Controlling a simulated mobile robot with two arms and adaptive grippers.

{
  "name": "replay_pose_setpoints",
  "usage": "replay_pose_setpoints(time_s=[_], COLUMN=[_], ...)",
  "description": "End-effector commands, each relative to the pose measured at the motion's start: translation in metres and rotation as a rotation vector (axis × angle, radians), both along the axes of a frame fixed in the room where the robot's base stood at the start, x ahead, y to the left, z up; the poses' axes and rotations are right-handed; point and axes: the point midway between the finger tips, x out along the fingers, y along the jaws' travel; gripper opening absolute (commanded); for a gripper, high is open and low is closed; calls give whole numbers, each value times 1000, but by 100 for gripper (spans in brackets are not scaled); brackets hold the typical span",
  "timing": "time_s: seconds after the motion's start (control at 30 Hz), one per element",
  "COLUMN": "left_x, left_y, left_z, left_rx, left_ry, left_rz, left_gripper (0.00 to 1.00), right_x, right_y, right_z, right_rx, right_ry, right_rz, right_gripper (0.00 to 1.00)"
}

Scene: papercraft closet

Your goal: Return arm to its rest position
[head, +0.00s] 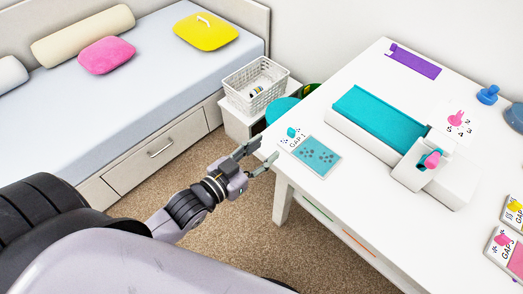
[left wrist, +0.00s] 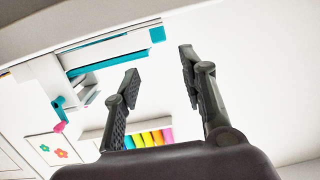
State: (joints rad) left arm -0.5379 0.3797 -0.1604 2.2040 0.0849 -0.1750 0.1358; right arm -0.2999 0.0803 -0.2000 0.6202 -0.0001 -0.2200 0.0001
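My left gripper (head: 262,158) is in the head view, just off the left corner of the white table (head: 305,196). Its two fingers are spread with nothing between them. In the left wrist view the fingers of the left gripper (left wrist: 160,75) also stand apart and empty. My left arm reaches in from the lower left over the carpet. My right gripper is not in view.
Near the gripper, a teal card (head: 318,156) lies on the table. A white machine with a teal top (head: 380,118) stands mid-table. A white wire basket (head: 256,86) sits on a small cabinet behind the gripper. A bed (head: 150,75) is at the left. Carpet (head: 215,245) is open below.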

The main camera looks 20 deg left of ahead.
Motion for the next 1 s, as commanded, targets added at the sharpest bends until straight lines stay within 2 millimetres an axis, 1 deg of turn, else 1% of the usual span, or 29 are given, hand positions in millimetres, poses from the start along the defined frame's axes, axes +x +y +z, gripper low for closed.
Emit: replay_pose_setpoints(time_s=[0.37,0.47,0.57,0.67,0.8,0.9,1.0], left_x=[0,-2,-8,-21,-52,-76,-98], left_y=[0,1,3,8,16,21,24], left_z=[-1,-8,-24,-44,-70,-82,-89], left_rx=[3,18,55,103,169,206,231], left_ry=[7,55,160,311,543,682,795], left_rz=[2,16,45,80,123,142,153], left_gripper=[38,38,38,38,38,38,38], right_x=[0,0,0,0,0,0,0], right_y=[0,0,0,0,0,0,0], right_z=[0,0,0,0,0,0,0], right_rx=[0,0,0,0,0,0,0], right_ry=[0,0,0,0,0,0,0], right_rz=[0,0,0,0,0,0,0], right_gripper=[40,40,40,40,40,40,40])
